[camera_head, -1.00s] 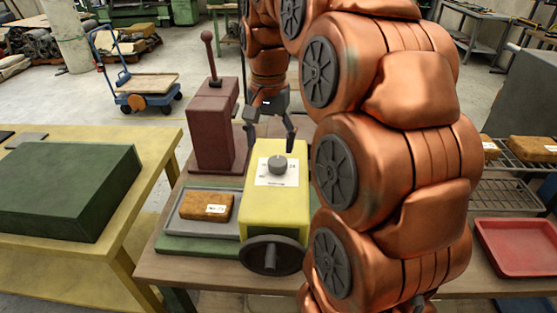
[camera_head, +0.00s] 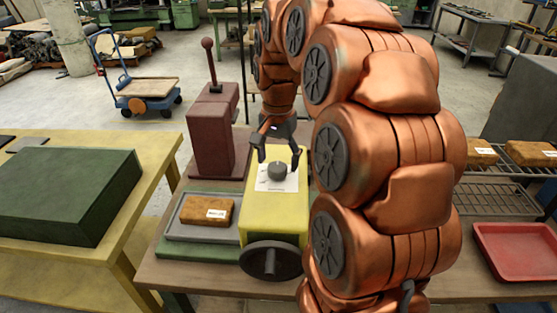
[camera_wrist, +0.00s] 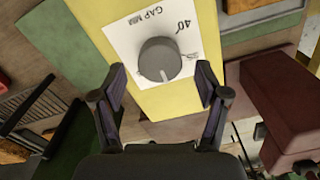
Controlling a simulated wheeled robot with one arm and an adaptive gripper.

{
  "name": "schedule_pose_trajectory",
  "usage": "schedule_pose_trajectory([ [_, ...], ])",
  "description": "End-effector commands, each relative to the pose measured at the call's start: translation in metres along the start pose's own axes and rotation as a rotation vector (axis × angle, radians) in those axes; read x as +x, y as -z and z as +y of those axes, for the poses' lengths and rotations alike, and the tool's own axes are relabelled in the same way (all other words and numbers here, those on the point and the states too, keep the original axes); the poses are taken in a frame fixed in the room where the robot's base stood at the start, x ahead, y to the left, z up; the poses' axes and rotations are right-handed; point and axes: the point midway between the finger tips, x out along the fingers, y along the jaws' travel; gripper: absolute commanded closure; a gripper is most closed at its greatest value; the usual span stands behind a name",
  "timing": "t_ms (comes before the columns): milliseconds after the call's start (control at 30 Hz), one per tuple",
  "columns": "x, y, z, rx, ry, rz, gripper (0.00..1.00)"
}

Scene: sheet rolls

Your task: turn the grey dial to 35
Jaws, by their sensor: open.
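The grey dial (camera_head: 277,171) sits on a white scale card (camera_head: 264,184) on top of the yellow machine housing (camera_head: 262,216). In the wrist view the dial (camera_wrist: 160,59) is round, with a light pointer line near its lower edge. The card there (camera_wrist: 122,40) reads "GAP MM" and "40"; other marks are hidden or too small to read. My gripper (camera_head: 277,156) is above the housing, close to the dial. In the wrist view its open fingers (camera_wrist: 160,85) stand on either side just below the dial, apart from it, with nothing between them.
A black handwheel (camera_head: 271,261) is on the housing's front. A grey tray (camera_head: 180,225) with a tagged brown block (camera_head: 206,211) lies to the left. A dark red lever block (camera_head: 212,135) stands behind. A red tray (camera_head: 518,250) and wire rack (camera_head: 485,190) are at right.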

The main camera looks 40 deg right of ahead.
Motion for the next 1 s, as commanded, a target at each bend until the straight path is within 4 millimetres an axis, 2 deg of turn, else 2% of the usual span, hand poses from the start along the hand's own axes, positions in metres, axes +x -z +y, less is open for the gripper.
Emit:
schedule_pose_trajectory([
  [200, 0.0119, -0.0006, 0.0001, -0.001, 0.0, -0.001, 0.26],
  [533, 0.0137, -0.0002, 0.0001, 0.0, 0.001, 0.001, 0.26],
  [1000, 0.0138, -0.0003, 0.0005, 0.0, 0.0, 0.0, 0.75],
])
